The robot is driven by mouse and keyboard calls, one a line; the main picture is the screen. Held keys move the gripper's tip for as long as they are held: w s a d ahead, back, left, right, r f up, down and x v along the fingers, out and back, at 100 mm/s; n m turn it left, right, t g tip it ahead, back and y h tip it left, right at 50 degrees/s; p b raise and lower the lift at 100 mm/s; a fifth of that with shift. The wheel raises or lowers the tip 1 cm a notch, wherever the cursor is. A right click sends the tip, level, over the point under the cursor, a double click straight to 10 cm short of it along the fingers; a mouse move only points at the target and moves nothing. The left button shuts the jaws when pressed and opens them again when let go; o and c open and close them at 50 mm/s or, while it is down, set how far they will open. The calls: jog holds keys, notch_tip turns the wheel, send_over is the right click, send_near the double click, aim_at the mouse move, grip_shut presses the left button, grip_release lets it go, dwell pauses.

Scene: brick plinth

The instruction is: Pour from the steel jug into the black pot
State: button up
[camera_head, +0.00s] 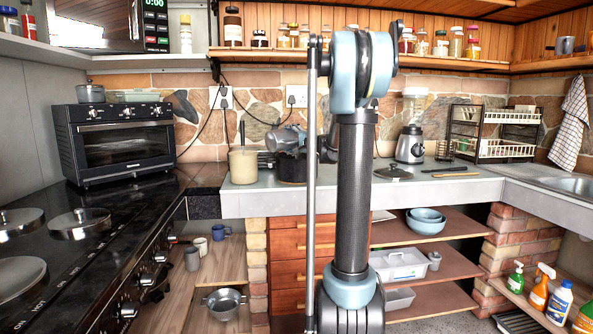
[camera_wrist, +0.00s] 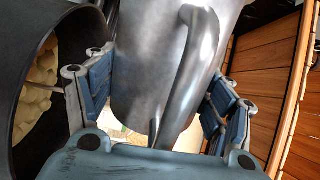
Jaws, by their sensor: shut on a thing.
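The steel jug (camera_head: 281,139) is tilted to the left above the black pot (camera_head: 291,169) on the grey counter in the head view. My gripper (camera_wrist: 158,100) is shut on the jug, with a blue-grey finger on each side of its body. The jug's curved handle (camera_wrist: 195,70) faces the wrist camera. The black pot's dark wall (camera_wrist: 75,45) shows at the left of the wrist view, with pale yellow lumps (camera_wrist: 38,80) inside. The jug's mouth and any flow from it are hidden. My arm covers part of the counter.
A beige crock (camera_head: 243,166) with a utensil stands close left of the pot. A blender (camera_head: 410,145), a glass lid (camera_head: 394,174) and a dish rack (camera_head: 495,148) stand farther right. A shelf of jars (camera_head: 450,58) runs above.

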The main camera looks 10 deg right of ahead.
jog(key=shift+w+d+r+m, duration=0.1)
jog(key=shift+m, duration=0.2)
jog(key=shift+w+d+f+m+p, duration=0.2)
jog(key=shift+d+f+m+p, duration=0.1)
jog(key=shift+f+m+p, duration=0.35)
dwell(1.1)
jog(key=shift+w+d+r+m, duration=0.2)
jog(key=shift+d+m, duration=0.2)
jog(key=shift+m, duration=0.6)
jog(key=shift+w+d+r+m, duration=0.2)
jog(key=shift+d+m, duration=0.15)
jog(key=shift+m, duration=0.6)
dwell(0.8)
jog(key=shift+w+d+m, duration=0.3)
jog(key=shift+d+m, duration=0.15)
jog(key=shift+m, duration=0.6)
jog(key=shift+w+d+m, duration=0.25)
jog(key=shift+d+m, duration=0.15)
jog(key=shift+m, duration=0.65)
dwell(1.2)
